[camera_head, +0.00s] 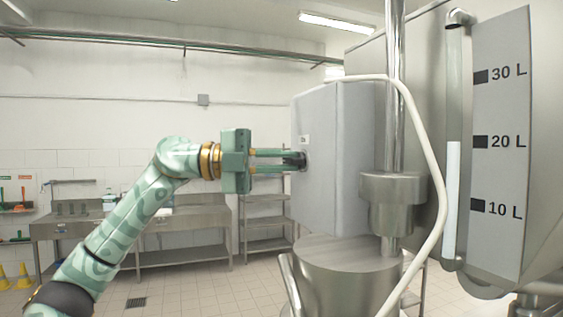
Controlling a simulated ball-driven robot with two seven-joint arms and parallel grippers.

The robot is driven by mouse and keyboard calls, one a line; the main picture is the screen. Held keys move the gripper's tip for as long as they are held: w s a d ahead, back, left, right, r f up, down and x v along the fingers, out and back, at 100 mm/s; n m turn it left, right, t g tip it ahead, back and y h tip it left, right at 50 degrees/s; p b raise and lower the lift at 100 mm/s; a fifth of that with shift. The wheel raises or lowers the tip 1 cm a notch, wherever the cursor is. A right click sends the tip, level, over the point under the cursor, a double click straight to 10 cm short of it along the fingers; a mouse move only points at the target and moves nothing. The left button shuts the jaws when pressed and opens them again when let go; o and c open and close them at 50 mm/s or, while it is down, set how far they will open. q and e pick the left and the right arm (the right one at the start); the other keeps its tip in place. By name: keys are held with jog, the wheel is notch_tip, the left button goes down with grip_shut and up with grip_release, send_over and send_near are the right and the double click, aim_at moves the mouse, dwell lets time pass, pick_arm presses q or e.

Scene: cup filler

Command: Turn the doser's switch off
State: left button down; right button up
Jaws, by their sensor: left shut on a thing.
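The doser's grey control box (345,150) stands right of centre, with a small label on its left-facing side. The dark switch (301,160) sits on that side, below the label. My left gripper (293,160) reaches it from the left, its two green fingers shut on the switch. The fingertips partly cover the switch, so I cannot tell which way it is turned. My right gripper is not in view.
A steel pipe and cylinder (393,190) stand right of the box above a round steel vessel (340,280). A pale hose (437,180) loops past them. A large tank (500,140) with a litre scale fills the right. Sinks and shelves stand behind.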

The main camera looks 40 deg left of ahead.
pick_arm(q)
jog(key=c, duration=1.5)
grip_release()
jog(key=shift+a, duration=0.1)
jog(key=shift+s+a+f, duration=0.1)
jog(key=shift+s+a, duration=0.05)
jog(key=shift+b+v, duration=2.45)
jog(key=shift+v, duration=5.5)
